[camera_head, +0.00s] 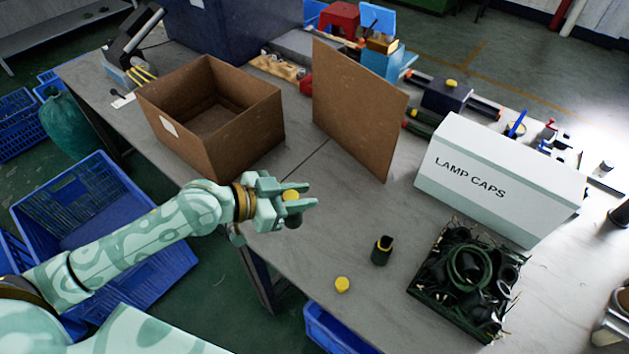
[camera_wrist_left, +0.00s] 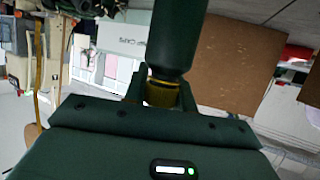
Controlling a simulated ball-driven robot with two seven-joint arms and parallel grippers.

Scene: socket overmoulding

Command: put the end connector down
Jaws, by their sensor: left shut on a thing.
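My left gripper (camera_head: 302,197) is shut on the end connector, whose yellow part (camera_head: 291,195) shows between the fingers, above the left part of the table's near edge. In the left wrist view the held end connector is a dark green cylinder (camera_wrist_left: 177,38) with a yellow part (camera_wrist_left: 162,92) between the fingers. The fingers hide part of it. A similar dark connector (camera_head: 381,250) with a yellow inside stands on the table, to the right of the gripper. My right gripper is not in view.
An open cardboard box (camera_head: 215,115) stands behind the gripper, with an upright brown board (camera_head: 358,108) beside it. A white LAMP CAPS box (camera_head: 490,185) and a tray of dark parts (camera_head: 468,280) are at right. A yellow cap (camera_head: 342,284) lies near the front edge. Grey table (camera_head: 330,225) is clear between.

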